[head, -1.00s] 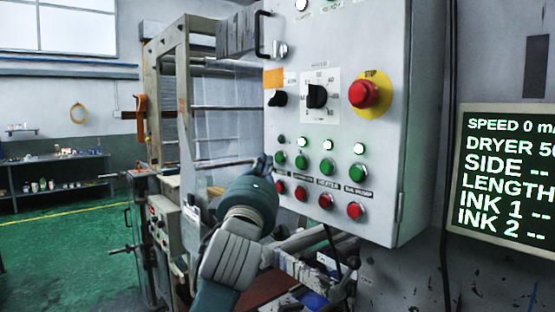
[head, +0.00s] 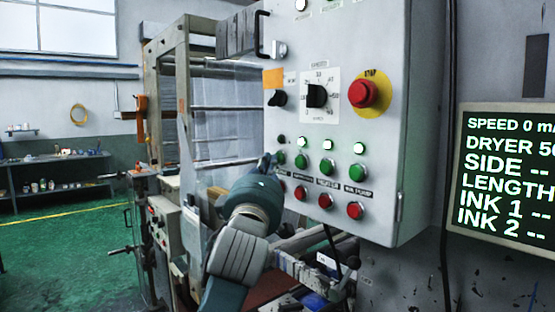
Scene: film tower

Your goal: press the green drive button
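The leftmost green button (head: 281,158) is on the grey control cabinet, in a row of green buttons. The dark lamp (head: 281,139) above it is unlit, while the other lamps in its row glow. The label under this button is partly hidden, so I cannot read whether it says drive. My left gripper (head: 269,164) is in front of the panel, its narrow fingertips together and empty, just left of this button. I cannot tell whether they touch the panel. My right gripper is out of view.
A row of red buttons (head: 325,201) lies below the green ones. A red stop button (head: 363,94) on a yellow disc and a black rotary knob (head: 317,96) sit higher. A display (head: 505,170) at right reads speed 0. A black handle (head: 262,35) juts from the cabinet's upper left.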

